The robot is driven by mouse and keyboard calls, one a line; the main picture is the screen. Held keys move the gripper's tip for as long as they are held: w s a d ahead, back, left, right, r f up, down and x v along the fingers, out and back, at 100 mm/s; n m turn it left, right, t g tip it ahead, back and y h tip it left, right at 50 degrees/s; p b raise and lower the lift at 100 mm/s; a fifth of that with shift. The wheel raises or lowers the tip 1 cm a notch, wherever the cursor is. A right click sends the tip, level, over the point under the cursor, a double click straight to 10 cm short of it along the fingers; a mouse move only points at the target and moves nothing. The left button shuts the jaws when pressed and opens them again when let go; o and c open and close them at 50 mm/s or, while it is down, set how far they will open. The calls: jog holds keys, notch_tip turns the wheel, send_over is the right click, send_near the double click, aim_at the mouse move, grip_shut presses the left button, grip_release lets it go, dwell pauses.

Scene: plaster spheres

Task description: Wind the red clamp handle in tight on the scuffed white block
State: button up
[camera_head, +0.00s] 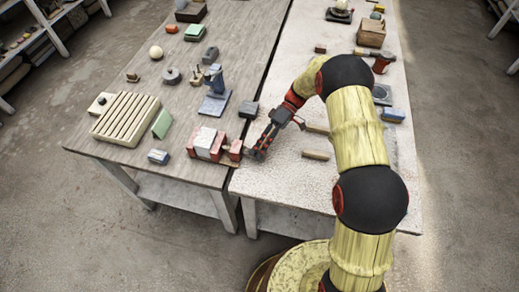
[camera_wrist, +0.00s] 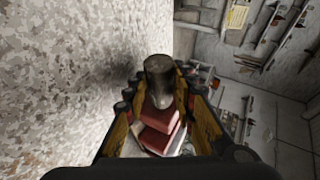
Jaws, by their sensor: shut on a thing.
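The red clamp (camera_head: 218,147) lies near the front edge of the wooden table, with the pale scuffed block (camera_head: 205,139) between its red jaws. My gripper (camera_head: 258,150) reaches in from the right at the clamp's handle end. In the wrist view my gripper's fingers stand either side of a dull grey-brown round handle end (camera_wrist: 159,70) and are shut on it. The clamp's red body (camera_wrist: 160,132) shows between the fingers, with a pale part beside it. The fingers hide much of the handle, and the block's contact with the jaws is too small to judge.
A grooved cream rack (camera_head: 125,118), a green wedge (camera_head: 162,124) and a blue-and-white block (camera_head: 158,157) lie left of the clamp. A dark grey block (camera_head: 249,109) sits just behind my gripper. A wooden bar (camera_head: 316,155) lies on the pale table to the right.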

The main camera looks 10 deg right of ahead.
jog(key=shift+w+f+m+g+y+b, duration=0.1)
jog(key=shift+f+m+g+y+b, duration=0.15)
jog(key=shift+g+y, duration=0.35)
jog(key=shift+w+f+m+g+y+b, duration=0.15)
jog(key=shift+m+g+y, duration=0.25)
jog(key=shift+g, duration=0.4)
jog(key=shift+s, duration=0.1)
jog(key=o, duration=1.1)
jog(key=shift+c, duration=0.2)
jog(key=shift+o, duration=0.5)
jog(key=shift+r, duration=0.1)
